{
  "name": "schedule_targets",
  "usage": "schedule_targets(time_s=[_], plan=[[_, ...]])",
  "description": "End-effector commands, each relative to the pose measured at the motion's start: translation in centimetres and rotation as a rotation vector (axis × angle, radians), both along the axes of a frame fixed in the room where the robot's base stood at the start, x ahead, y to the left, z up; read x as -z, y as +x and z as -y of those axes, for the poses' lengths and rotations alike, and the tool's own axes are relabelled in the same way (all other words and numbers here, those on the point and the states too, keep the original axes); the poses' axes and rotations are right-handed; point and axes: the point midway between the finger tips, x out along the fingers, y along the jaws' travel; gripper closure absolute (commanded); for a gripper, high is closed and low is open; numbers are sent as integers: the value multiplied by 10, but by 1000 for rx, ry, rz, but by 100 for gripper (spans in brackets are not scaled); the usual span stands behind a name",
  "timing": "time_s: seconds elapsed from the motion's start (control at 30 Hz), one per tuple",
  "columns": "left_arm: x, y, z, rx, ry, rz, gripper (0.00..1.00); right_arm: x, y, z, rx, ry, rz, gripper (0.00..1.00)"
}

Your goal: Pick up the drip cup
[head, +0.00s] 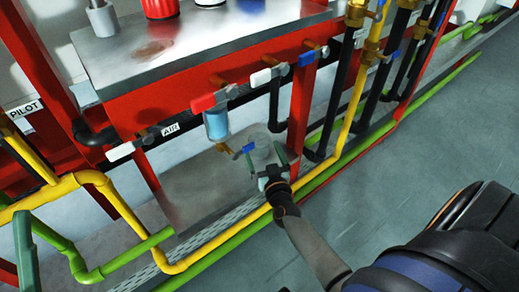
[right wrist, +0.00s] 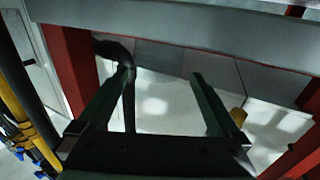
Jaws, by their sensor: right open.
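A pale grey, see-through round cup (head: 264,146), which looks like the drip cup, is at the lower metal shelf under the pipework. My right gripper (head: 265,157) reaches in from the lower right with its fingers spread. In the head view the fingers appear on either side of the cup; I cannot tell whether they touch it. In the right wrist view the open fingers (right wrist: 163,75) show no clear cup between them.
A blue filter bowl (head: 216,124) hangs under the red-handled valve (head: 210,101). The upper metal table (head: 150,50) bears a grey cup (head: 102,19) and a red can (head: 160,8). Yellow pipe (head: 115,210) runs along the shelf front.

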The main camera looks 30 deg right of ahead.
Motion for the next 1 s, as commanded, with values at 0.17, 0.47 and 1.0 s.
schedule_targets(time_s=[0.17,0.47,1.0], plan=[[18,1,1,15,-10,-11,50,6,27,12,0,1,3,0],[20,1,1,20,-16,-17,50,4,42,17,0,0,-1,0],[20,1,2,23,-17,-18,50,4,42,17,-1,1,0,47]])
